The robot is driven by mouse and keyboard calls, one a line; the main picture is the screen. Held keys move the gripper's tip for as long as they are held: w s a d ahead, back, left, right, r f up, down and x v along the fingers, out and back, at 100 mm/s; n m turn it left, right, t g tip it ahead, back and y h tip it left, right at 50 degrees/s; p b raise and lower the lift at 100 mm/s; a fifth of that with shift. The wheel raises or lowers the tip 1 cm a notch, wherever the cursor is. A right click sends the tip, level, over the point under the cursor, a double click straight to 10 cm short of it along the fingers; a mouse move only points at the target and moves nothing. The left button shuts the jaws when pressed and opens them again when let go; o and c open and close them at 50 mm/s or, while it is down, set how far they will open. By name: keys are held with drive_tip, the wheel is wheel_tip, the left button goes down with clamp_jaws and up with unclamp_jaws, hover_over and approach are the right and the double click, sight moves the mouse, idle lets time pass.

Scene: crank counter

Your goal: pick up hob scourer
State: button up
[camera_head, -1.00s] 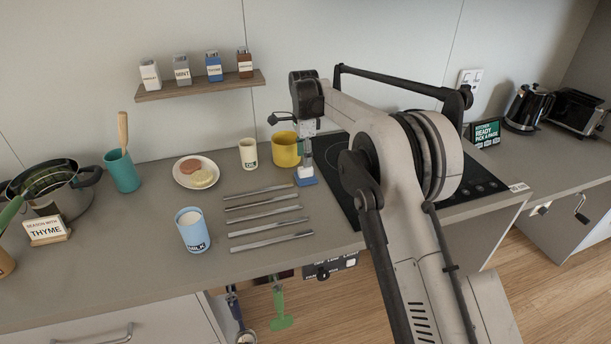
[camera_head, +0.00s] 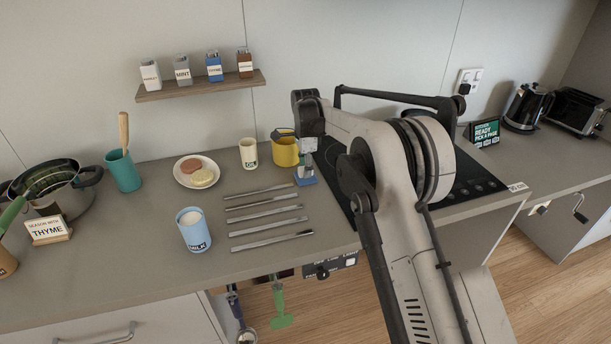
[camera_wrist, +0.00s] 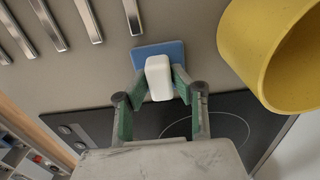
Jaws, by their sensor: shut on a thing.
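The hob scourer has a blue base and a white block-shaped grip. In the head view its blue base (camera_head: 306,181) is at the left edge of the hob, on or just above the counter. In the wrist view the white grip (camera_wrist: 159,78) stands out from the blue pad (camera_wrist: 160,50). My gripper (camera_wrist: 154,86) is shut on the white grip, one green-padded finger on each side. In the head view my gripper (camera_head: 306,165) points down, its fingers partly hidden. I cannot tell whether the pad touches the counter.
A yellow mug (camera_head: 286,150) stands close behind the scourer. The black hob (camera_head: 345,195) lies just to its right. Several metal bars (camera_head: 265,208) lie to its left. An oil cup (camera_head: 248,153) and a milk cup (camera_head: 193,229) stand on the counter (camera_head: 130,255).

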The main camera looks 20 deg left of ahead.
clamp_jaws()
drive_tip(key=shift+r, duration=0.55)
wheel_tip(320, 180, up, 3)
drive_tip(key=shift+f+b, duration=0.2)
drive_tip(key=shift+b, duration=0.15)
drive_tip(key=s+a+r+b, duration=0.1)
drive_tip(key=s+a+r, duration=0.4)
drive_tip(key=s, duration=0.5)
wheel_tip(320, 180, up, 2)
drive_tip(key=shift+s+a+r, duration=0.15)
drive_tip(key=shift+s+a, duration=0.05)
